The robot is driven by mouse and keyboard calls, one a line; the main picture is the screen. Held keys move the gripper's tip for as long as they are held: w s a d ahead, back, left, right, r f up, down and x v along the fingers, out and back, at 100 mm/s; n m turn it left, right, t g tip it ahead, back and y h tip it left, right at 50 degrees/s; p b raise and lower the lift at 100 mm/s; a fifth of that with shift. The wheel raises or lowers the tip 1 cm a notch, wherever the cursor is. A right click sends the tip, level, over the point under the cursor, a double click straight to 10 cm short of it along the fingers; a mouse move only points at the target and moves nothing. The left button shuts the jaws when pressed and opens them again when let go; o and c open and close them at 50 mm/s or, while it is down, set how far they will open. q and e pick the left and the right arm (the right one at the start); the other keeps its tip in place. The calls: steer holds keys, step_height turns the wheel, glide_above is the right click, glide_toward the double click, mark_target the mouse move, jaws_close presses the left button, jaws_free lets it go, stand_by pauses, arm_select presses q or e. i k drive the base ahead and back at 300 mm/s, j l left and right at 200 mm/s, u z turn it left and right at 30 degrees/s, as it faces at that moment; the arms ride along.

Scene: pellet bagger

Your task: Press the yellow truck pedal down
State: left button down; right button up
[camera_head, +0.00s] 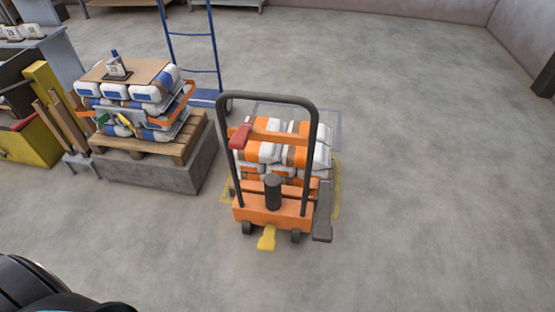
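The yellow truck pedal (267,238) sticks out low at the near side of the orange truck (262,212), just above the floor. The truck has a tall black handle frame (314,150) with a red lever (240,136) at its left side. White and orange bags (262,151) are stacked on the truck behind the frame. A dark part of my own body shows at the bottom left corner. Neither of my grippers can be made out in this view.
A grey block with a wooden pallet (190,143) and stacked bags stands to the left. A blue hand truck (217,70) stands behind. A yellow bin (28,145) is at the far left. The floor in front and to the right is clear.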

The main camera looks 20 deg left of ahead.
mark_target(267, 242)
steer(key=u, duration=0.75)
